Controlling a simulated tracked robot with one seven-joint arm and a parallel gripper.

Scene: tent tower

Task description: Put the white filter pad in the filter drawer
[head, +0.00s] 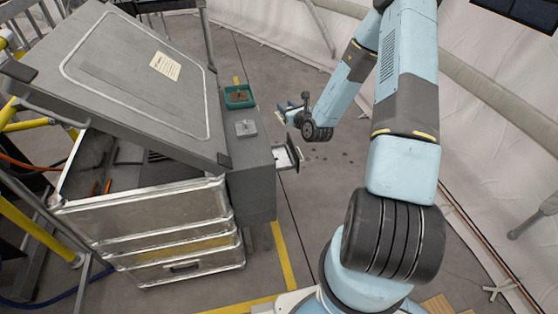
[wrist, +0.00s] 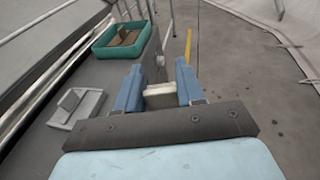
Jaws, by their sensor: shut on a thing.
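My gripper (wrist: 160,92) is shut on the white filter pad (wrist: 160,97), which shows as a small pale block between the two blue fingers in the wrist view. In the head view my gripper (head: 289,113) hangs in the air just right of the grey cabinet, level with its small trays. The filter drawer (head: 287,157) stands pulled out from the cabinet's right side, open, with a pale inside and a dark front. It lies nearer to my body than the gripper, apart from it. I cannot make out the drawer in the wrist view.
On the grey cabinet (head: 252,160) stand a green tray (wrist: 107,47) with a brown piece and a grey tray (wrist: 60,117) with a grey piece. A large case (head: 150,225) with a raised lid (head: 130,75) is at left.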

